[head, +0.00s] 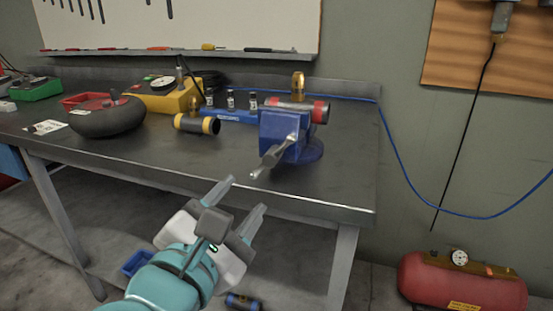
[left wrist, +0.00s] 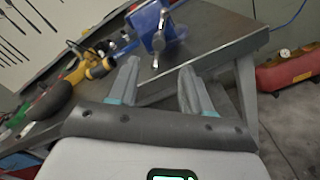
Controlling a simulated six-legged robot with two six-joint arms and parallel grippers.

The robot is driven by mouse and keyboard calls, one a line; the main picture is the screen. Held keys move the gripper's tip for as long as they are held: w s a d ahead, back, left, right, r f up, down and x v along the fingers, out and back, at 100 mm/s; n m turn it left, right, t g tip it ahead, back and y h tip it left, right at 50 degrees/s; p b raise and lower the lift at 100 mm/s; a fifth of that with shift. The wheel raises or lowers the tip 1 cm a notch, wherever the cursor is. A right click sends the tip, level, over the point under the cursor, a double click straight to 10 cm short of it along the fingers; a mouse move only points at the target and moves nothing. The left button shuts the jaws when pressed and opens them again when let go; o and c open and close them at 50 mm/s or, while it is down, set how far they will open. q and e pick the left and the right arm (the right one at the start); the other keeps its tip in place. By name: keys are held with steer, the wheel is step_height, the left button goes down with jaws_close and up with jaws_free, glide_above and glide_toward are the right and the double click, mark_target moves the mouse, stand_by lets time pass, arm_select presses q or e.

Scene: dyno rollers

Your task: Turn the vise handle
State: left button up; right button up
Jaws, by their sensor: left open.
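The blue vise (head: 288,135) stands on the right part of the workbench, near its front edge. Its metal handle (head: 270,157) points down and toward me at a slant from the vise's front. A red and dark cylinder (head: 300,107) rests at the top of the vise. My left gripper (head: 243,205) is open and empty, in front of the bench edge and apart from the handle. In the left wrist view the vise (left wrist: 152,22) and its handle (left wrist: 158,40) lie beyond the gap between my open fingers (left wrist: 158,85). My right gripper is not in view.
The workbench (head: 200,160) also holds a dark round object (head: 107,118), a yellow device (head: 160,97) and a yellow-black cylinder (head: 197,124). A blue cable (head: 400,165) hangs at the right. A red tank (head: 460,285) stands on the floor. Space between gripper and bench edge is clear.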

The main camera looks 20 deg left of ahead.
mark_target(277, 155)
arm_select(q)
steer(key=w+b, duration=0.1)
steer(key=w, duration=0.4)
steer(key=w+b, duration=0.1)
steer(key=w, duration=0.4)
steer(key=w+b, duration=0.1)
steer(key=w, duration=0.4)
steer(key=shift+d+f, duration=0.1)
steer(key=shift+d, duration=0.2)
steer(key=shift+w, duration=0.6)
steer(key=shift+d, duration=0.1)
jaws_close()
